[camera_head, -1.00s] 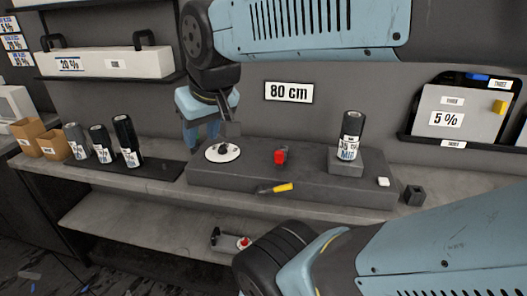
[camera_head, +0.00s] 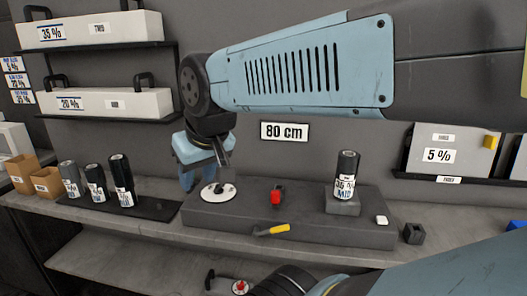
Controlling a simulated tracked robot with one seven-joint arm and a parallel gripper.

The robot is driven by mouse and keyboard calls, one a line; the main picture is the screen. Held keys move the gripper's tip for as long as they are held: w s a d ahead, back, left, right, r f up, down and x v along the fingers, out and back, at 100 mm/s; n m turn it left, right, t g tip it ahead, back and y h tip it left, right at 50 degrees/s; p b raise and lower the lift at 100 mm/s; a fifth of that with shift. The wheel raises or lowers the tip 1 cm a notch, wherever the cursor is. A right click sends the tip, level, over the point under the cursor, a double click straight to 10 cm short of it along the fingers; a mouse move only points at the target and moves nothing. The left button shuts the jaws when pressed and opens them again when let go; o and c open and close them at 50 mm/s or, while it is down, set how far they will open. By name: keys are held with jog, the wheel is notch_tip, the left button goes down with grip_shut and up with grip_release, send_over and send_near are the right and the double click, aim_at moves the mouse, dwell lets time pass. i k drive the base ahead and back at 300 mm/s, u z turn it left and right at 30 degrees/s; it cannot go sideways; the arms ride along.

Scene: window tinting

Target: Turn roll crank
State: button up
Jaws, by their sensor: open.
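A round white disc (camera_head: 212,194) with a dark crank-like knob (camera_head: 219,188) on it lies at the left end of a raised dark grey block (camera_head: 310,232) on the bench. My gripper (camera_head: 223,165) is open, with its dark fingers pointing down just above the knob. I cannot tell whether the fingers touch the knob or stand around it. A dark roll (camera_head: 347,166) with a white label stands upright on a small grey block at the right of the raised block.
Several labelled rolls (camera_head: 97,184) stand left on a dark mat. Shelves with boxes (camera_head: 92,29) hang behind. My arm crosses the top of the view.

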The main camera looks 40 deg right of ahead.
aim_at(277, 197)
jog(key=u, duration=0.45)
jog(key=k, duration=1.45)
jog(key=z, duration=0.5)
jog(key=i, duration=1)
jog(key=u, duration=0.05)
